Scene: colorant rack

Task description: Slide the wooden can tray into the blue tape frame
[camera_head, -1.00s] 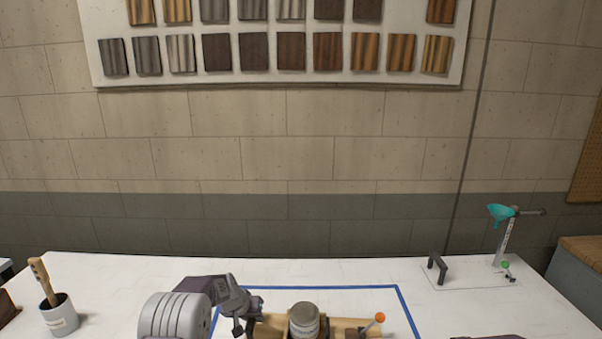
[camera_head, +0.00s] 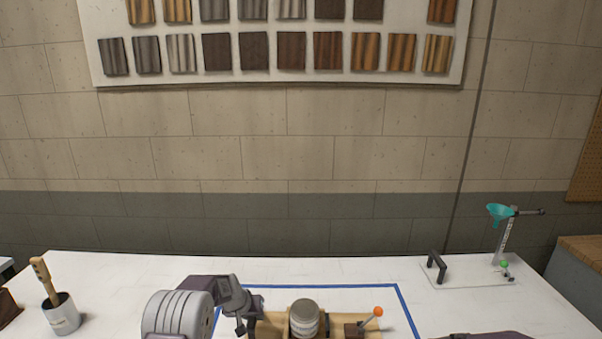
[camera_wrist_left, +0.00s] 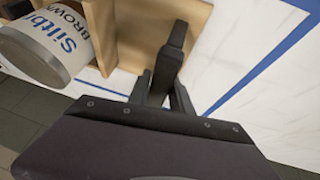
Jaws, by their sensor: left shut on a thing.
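The wooden can tray (camera_head: 270,323) lies at the bottom middle of the head view, its near part cut off. A pale can with a grey lid (camera_head: 304,312) stands in it. The blue tape frame (camera_head: 340,287) shows behind the tray and on both sides; its near side is out of view. My left gripper (camera_head: 252,312) is shut on the tray's left end. In the left wrist view its fingers (camera_wrist_left: 175,65) close on the tray's wooden edge (camera_wrist_left: 150,25), with the labelled can (camera_wrist_left: 48,48) beside it and the blue tape (camera_wrist_left: 262,68) apart on the right. My right gripper is not in view.
A brush cup (camera_head: 63,318) stands at the table's left. A clear plate with a black handle (camera_head: 437,266) and a stand with a teal funnel (camera_head: 501,214) are at the back right. An orange-knobbed stick (camera_head: 377,312) rises at the tray's right. Bare tabletop lies behind the tray.

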